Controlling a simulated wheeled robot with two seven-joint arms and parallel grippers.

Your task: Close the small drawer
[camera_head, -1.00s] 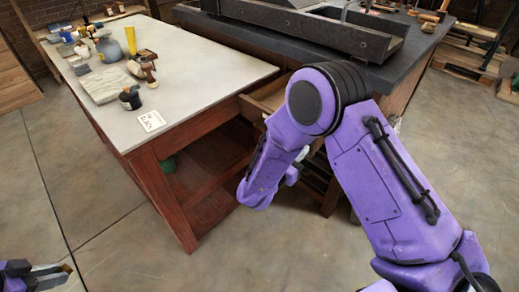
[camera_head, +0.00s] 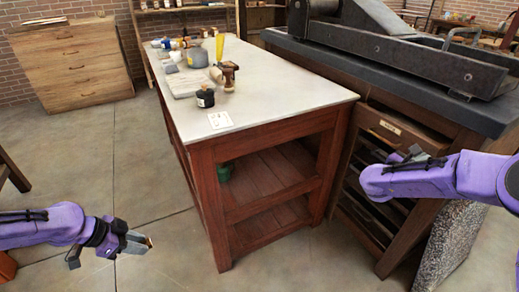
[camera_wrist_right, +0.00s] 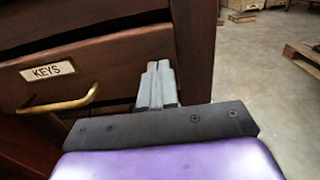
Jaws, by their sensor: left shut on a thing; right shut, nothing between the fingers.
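The small drawer (camera_head: 398,133) has a wooden front with a pale label. In the right wrist view the drawer front (camera_wrist_right: 112,68) shows a "KEYS" plate (camera_wrist_right: 48,71) and a brass handle (camera_wrist_right: 62,102). A dark gap shows above it; I cannot tell whether it sits fully flush. My right gripper (camera_head: 417,154) is shut and empty, its fingertips (camera_wrist_right: 158,72) at the front's right end, right of the handle; contact is unclear. My left gripper (camera_head: 146,242) is over open floor, far from the drawer, shut on a small tan thing I cannot identify.
The drawer's cabinet (camera_head: 336,205) has a dark top bearing a heavy press (camera_head: 400,45). A red-brown table (camera_head: 270,123) left of it carries bottles and tools. A speckled slab (camera_head: 450,240) leans by the cabinet's right side.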

